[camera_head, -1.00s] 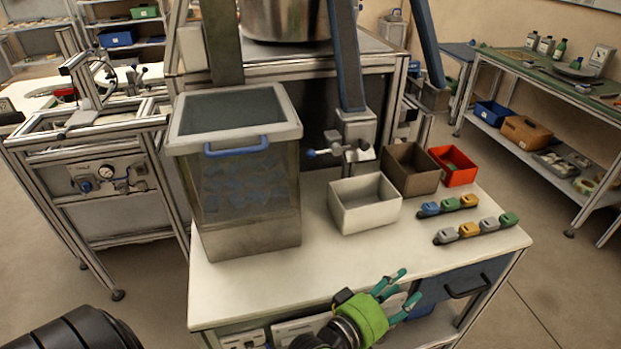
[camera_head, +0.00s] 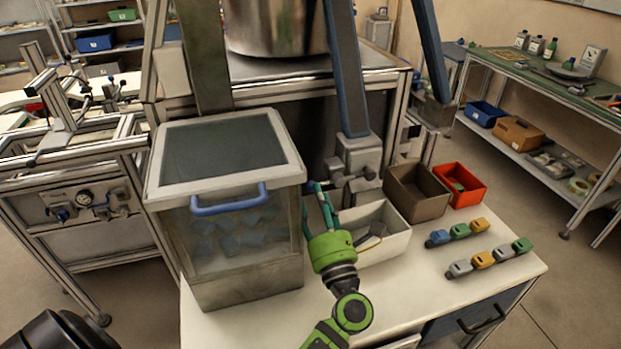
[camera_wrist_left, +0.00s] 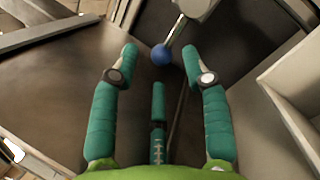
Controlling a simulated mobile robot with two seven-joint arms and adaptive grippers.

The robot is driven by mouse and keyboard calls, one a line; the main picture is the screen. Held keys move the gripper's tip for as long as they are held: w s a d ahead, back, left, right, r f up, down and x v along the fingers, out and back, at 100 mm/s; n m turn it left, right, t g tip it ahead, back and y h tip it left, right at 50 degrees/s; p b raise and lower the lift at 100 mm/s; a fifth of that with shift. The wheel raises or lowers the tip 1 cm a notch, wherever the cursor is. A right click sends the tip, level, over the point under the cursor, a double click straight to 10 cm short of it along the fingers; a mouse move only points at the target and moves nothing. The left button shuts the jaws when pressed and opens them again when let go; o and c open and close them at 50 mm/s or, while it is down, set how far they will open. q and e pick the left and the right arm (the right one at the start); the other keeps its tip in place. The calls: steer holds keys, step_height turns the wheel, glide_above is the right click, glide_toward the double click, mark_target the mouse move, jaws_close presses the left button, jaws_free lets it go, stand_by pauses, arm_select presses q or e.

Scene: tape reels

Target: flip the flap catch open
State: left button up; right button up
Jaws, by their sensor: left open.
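The flap catch looks like a small lever with a blue ball knob (camera_wrist_left: 162,54) in the left wrist view. Its thin metal rod runs up to a light grey fitting (camera_wrist_left: 199,6). My left gripper (camera_head: 320,190) is open and empty, reaching up from the table in front of the fitting.
A clear-walled box (camera_head: 225,235) with a blue handle stands close left of the gripper. A white bin (camera_head: 385,248) is close right, then a brown bin (camera_head: 420,203) and a red bin (camera_head: 472,196). Small coloured blocks (camera_head: 460,231) lie in rows on the white table.

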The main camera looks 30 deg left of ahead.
mark_target(312, 188)
arm_select(q)
steer(key=p+x, duration=0.1)
steer(key=x, duration=0.2)
steer(key=shift+w+a, duration=0.25)
steer(key=shift+w+a+r, duration=0.1)
steer(key=shift+w+a, duration=0.05)
jaws_close()
steer(key=f+n+b, duration=0.1)
steer(key=b, duration=0.2)
steer(key=n+g+y+b, duration=0.1)
steer(key=n+b, duration=0.1)
steer(key=shift+f+b, duration=0.4)
steer(key=shift+w+r+n+b, duration=0.1)
steer(key=shift+n+b, duration=0.3)
steer(key=shift+b, duration=0.05)
arm_select(e)
steer(key=f, duration=0.5)
steer(key=shift+s+d, duration=0.2)
arm_select(q)
steer(key=shift+r, duration=0.1)
